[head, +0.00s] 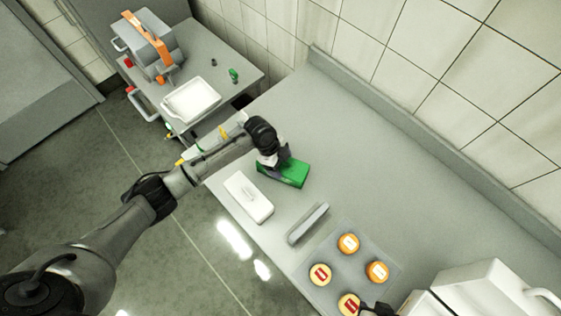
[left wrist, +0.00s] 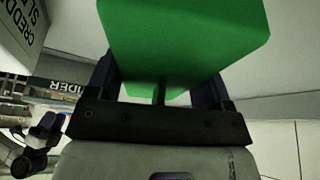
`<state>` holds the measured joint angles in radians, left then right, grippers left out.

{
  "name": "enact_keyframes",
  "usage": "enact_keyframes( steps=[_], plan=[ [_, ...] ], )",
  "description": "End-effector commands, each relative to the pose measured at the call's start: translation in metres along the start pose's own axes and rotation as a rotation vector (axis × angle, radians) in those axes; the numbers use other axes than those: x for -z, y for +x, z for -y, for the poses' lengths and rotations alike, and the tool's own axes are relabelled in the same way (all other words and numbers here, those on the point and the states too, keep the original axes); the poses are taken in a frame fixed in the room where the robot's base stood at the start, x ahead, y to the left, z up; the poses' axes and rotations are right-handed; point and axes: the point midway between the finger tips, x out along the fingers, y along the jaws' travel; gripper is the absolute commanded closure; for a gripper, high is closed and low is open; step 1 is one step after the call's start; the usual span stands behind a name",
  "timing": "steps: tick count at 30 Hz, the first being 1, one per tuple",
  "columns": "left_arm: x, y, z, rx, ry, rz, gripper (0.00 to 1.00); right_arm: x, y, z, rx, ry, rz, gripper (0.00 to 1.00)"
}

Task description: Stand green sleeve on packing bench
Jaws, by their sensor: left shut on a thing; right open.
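The green sleeve (head: 292,174) is a flat-sided block over the packing bench (head: 350,150), behind the white box. My left gripper (head: 271,163) is shut on it. In the left wrist view the green sleeve (left wrist: 185,38) fills the upper middle, between the dark fingers of my left gripper (left wrist: 160,88). In the head view its long side lies roughly level. I cannot tell whether its underside touches the bench. My right gripper (head: 376,309) shows only in part at the bottom edge, beside the cheese wheels, and is open.
A white lidded box (head: 248,197) and a grey bar (head: 307,223) lie near the bench's front edge. A grey mat (head: 361,258) holds several orange and yellow cheese wheels. A white container stands at lower right. A side table (head: 215,70) carries a white tray (head: 191,100). The bench's back middle is clear.

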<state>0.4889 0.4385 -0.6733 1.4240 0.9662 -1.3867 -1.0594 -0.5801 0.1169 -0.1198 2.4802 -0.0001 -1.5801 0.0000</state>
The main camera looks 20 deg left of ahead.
Motion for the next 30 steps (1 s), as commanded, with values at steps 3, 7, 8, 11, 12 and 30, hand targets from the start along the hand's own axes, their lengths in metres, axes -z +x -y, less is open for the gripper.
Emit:
enact_keyframes(
  steps=[3, 7, 8, 11, 12, 30],
  plan=[
    [0.000, 0.001, 0.000, 0.000, 0.000, 0.000, 0.49, 0.000, 0.001, 0.001, 0.002, 0.002, 0.000, 0.60],
    [-0.001, 0.002, 0.000, 0.000, 0.000, 0.000, 0.18, 0.000, 0.001, 0.001, 0.002, 0.002, 0.000, 0.60],
    [-0.001, 0.002, 0.000, 0.000, 0.000, 0.000, 0.15, 0.000, 0.001, 0.001, 0.002, 0.002, 0.000, 0.60],
    [-0.001, 0.002, 0.000, 0.000, 0.000, 0.000, 0.06, 0.000, 0.001, 0.001, 0.002, 0.002, 0.000, 0.60],
    [-0.001, 0.002, 0.000, 0.000, 0.000, 0.000, 0.02, 0.000, 0.001, 0.001, 0.002, 0.002, 0.000, 0.60],
    [0.000, -0.044, 0.001, 0.004, 0.002, 0.001, 0.00, 0.000, -0.001, -0.003, -0.006, -0.008, 0.001, 0.60]
  ],
)
